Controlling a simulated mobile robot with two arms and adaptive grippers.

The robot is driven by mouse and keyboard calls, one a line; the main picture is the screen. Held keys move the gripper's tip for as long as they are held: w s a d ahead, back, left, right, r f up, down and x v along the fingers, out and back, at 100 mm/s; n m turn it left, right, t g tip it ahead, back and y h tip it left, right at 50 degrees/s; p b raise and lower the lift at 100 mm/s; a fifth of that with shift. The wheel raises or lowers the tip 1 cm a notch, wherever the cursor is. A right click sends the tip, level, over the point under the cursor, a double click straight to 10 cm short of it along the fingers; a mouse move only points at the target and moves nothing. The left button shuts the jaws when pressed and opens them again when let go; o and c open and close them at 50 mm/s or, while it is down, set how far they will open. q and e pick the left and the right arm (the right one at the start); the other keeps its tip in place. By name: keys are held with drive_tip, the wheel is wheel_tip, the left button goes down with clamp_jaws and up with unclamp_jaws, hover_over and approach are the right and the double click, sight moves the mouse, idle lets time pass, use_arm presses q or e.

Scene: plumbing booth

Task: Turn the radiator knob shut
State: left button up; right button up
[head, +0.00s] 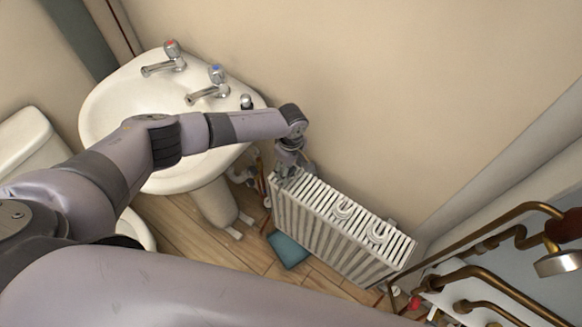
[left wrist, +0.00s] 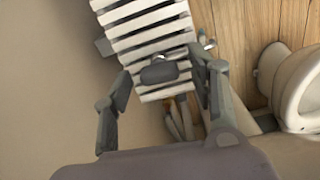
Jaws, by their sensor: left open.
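The white radiator (head: 340,240) stands against the wall, with its slatted top also showing in the left wrist view (left wrist: 145,30). A dark grey rounded piece (left wrist: 158,72), which looks like the radiator knob, sits at the radiator's near end in the left wrist view. My left gripper (head: 283,176) is over the left end of the radiator and hides the knob in the head view. In the left wrist view its open fingers (left wrist: 160,82) stand on either side of the knob, with a gap visible on both sides. I cannot tell the knob's turn position. My right gripper is out of view.
A white sink (head: 120,100) with two taps is left of the radiator, under my left arm. A teal box (head: 288,250) lies on the wooden floor. Copper pipes (head: 490,275) stand at the right.

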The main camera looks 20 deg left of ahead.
use_arm(q)
drive_tip(key=c, duration=1.2)
drive_tip(key=shift+o, duration=0.2)
drive_tip(key=p, duration=0.1)
drive_tip(key=m+p, duration=0.1)
drive_tip(key=p, duration=0.1)
drive_tip(key=shift+s+d+r+m, duration=0.1)
drive_tip(key=shift+r+m, duration=0.1)
drive_tip(key=shift+m, duration=0.1)
drive_tip(key=shift+f+m+p, duration=0.1)
drive_tip(key=shift+m+p, duration=1)
drive_tip(key=shift+m, duration=0.1)
drive_tip(key=shift+f+m, duration=0.1)
drive_tip(key=shift+m, duration=0.8)
drive_tip(key=m, duration=0.4)
drive_tip(key=shift+p, duration=0.3)
drive_tip(key=m, duration=0.4)
drive_tip(key=shift+m, duration=1.4)
